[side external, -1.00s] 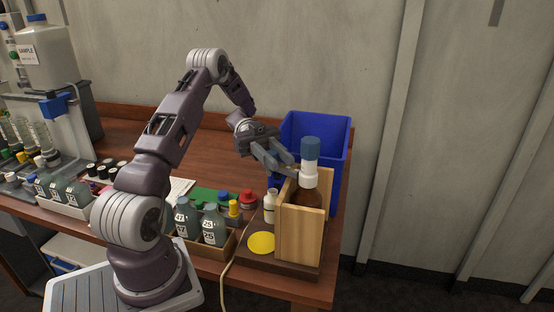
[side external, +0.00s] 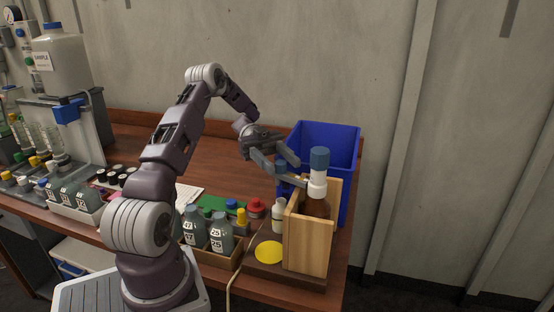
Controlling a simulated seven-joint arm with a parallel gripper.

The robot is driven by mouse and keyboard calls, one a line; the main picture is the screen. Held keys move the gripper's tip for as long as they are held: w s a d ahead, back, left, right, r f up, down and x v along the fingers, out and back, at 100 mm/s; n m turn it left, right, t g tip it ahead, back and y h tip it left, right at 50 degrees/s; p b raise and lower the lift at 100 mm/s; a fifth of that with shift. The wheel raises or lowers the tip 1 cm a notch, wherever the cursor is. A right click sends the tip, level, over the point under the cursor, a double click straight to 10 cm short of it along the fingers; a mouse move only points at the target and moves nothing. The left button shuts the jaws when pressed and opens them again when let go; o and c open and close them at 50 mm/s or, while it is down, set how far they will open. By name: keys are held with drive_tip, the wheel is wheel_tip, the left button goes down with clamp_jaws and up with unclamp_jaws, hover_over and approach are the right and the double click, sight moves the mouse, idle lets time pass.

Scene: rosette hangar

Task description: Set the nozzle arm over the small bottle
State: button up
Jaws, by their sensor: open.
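A brown bottle (side external: 318,207) with a white collar and blue cap (side external: 319,159) stands in a wooden holder (side external: 307,246). I cannot make out a nozzle arm separately; it may be hidden by the fingers beside the collar. A small white bottle (side external: 279,217) stands upright left of the holder, near a yellow disc (side external: 269,252) on the dark base. My gripper (side external: 299,171) is open, its fingers spread, just left of the white collar and above the small bottle. I cannot tell whether a finger touches the collar.
A blue bin (side external: 338,138) stands close behind the holder. Left of the base are a wooden tray of grey bottles (side external: 221,236), a red-capped jar (side external: 256,207) and a yellow-capped one (side external: 241,217). The table behind my arm has free room.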

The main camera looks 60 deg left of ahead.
drive_tip(key=shift+a, duration=1.95)
